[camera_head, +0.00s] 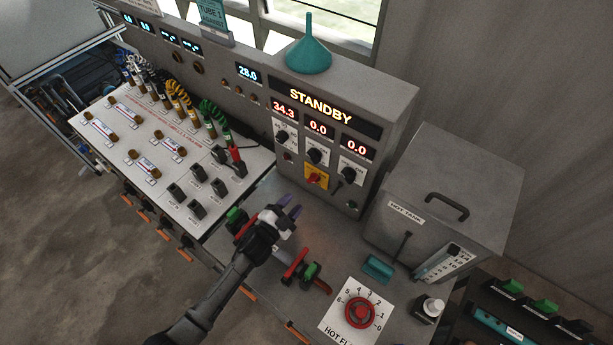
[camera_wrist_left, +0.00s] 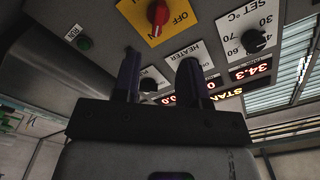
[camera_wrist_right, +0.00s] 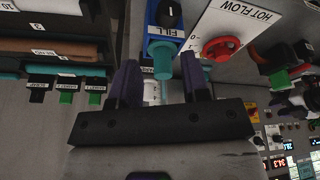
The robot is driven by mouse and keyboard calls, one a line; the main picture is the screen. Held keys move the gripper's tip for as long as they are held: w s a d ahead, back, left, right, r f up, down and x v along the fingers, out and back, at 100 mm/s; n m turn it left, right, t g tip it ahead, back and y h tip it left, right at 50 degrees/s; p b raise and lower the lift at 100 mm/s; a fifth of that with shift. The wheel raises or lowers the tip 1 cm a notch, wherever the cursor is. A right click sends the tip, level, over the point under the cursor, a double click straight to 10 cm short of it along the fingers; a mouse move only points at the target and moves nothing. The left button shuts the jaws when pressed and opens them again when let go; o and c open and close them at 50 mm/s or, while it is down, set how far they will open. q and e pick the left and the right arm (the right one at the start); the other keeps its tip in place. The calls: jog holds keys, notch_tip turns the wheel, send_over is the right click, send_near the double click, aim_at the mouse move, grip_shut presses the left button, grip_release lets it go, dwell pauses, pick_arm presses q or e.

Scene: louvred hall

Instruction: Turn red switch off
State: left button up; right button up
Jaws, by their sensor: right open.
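The red switch (camera_head: 315,178) is a red rotary knob on a yellow plate, low on the front of the grey STANDBY console. The left wrist view shows the red switch (camera_wrist_left: 158,14) at the top, with OFF printed beside it. My left gripper (camera_head: 293,206) is in front of and below that plate, apart from the switch, its two purple fingers spread with nothing between them. My right gripper (camera_wrist_right: 158,68) shows only in its own wrist view. It is open, with a teal spout (camera_wrist_right: 163,60) visible between or beyond its fingers; I cannot tell whether they touch.
A red toggle (camera_head: 236,156) stands on the white panel at left. Red and green handled valves (camera_head: 296,266) lie around my left forearm. A red HOT FLOW dial (camera_head: 360,311) is in front, and a grey hot tank (camera_head: 440,190) stands right of the console.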

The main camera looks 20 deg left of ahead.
aim_at(311, 182)
pick_arm(q)
jog(key=b+x, duration=0.4)
jog(key=x, duration=0.5)
jog(key=shift+f, duration=0.15)
jog(key=shift+w+d, duration=0.1)
jog(key=shift+w, duration=0.25)
